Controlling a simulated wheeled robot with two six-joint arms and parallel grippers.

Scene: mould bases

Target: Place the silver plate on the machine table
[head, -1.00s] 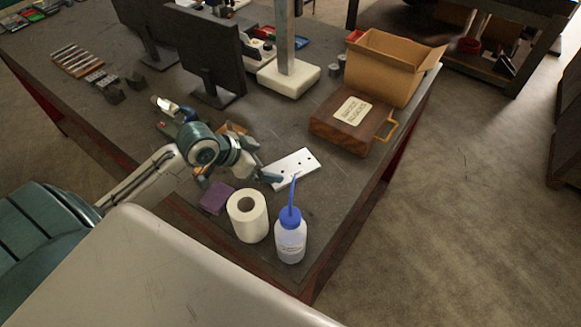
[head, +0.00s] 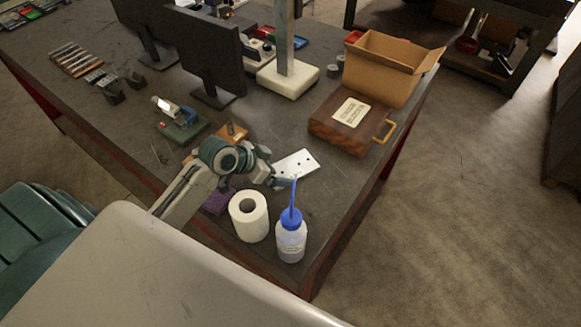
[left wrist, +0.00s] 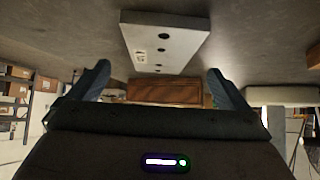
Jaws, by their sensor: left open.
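The silver plate (head: 297,163) lies flat on the dark workbench, a light rectangle with a few dark holes. It also shows in the left wrist view (left wrist: 180,38), ahead of the fingers. My left gripper (head: 284,182) is at the plate's near left end in the head view. In the left wrist view its two fingers (left wrist: 160,84) are spread apart with nothing between them. The near end of the plate is partly covered by the gripper in the head view. My right gripper is not in view. I cannot make out a machine table.
A paper roll (head: 249,216) and a blue-capped squeeze bottle (head: 291,240) stand close to the gripper. A purple block (head: 217,201) lies behind the arm. A wooden case (head: 341,137) and an open cardboard box (head: 383,75) stand beyond the plate. Bare bench lies right of the plate.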

